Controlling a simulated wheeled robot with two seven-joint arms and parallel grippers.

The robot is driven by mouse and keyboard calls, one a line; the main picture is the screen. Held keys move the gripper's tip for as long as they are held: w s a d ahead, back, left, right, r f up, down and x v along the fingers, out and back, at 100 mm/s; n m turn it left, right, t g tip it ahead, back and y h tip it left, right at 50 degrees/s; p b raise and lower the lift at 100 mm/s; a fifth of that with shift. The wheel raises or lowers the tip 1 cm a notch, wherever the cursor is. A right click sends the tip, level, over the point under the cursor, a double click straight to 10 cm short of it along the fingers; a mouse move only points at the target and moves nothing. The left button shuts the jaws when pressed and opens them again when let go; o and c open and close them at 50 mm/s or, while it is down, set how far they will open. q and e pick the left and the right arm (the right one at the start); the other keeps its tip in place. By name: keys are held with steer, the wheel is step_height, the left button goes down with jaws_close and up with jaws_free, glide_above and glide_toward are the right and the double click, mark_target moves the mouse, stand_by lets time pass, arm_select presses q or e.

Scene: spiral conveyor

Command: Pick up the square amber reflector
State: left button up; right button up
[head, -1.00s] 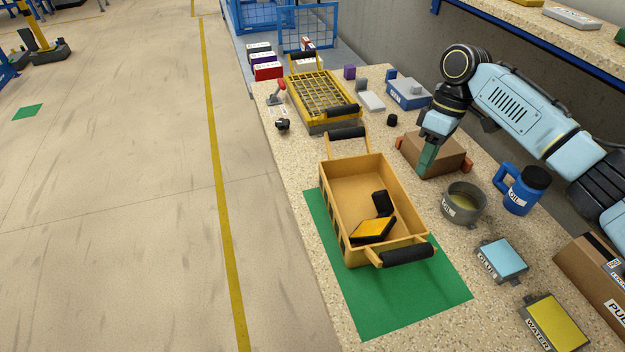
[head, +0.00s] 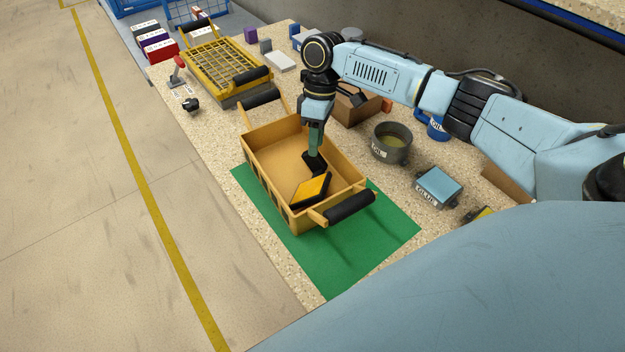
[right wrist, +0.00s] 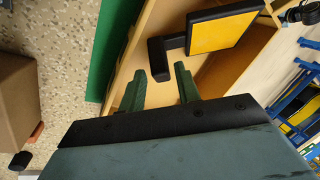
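The square amber reflector (head: 312,188) has a black frame and a black stem. It lies tilted inside the tan tote (head: 259,162) with the black handles, towards its near end. In the right wrist view the reflector (right wrist: 224,33) shows its amber face, with the stem pointing towards my fingers. My right gripper (head: 316,150) reaches down into the tote by the stem. In the right wrist view its two green fingers (right wrist: 162,84) are apart with nothing between them, and the stem is just beyond the tips. My left gripper is not in view.
The tote stands on a green mat (head: 370,245) on the speckled bench. A grey pot (head: 391,145), a blue-topped box (head: 437,186) and a brown box (head: 355,108) stand to the right. A yellow grated tray (head: 222,65) is behind. The tote's walls surround the reflector.

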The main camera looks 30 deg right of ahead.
steer(key=shift+b+x, duration=0.3)
steer(key=shift+x, duration=1.2)
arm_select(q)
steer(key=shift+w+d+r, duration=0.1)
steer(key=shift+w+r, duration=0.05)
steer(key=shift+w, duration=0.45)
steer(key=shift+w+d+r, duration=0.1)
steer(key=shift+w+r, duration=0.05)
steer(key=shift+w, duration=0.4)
arm_select(e)
jaws_close()
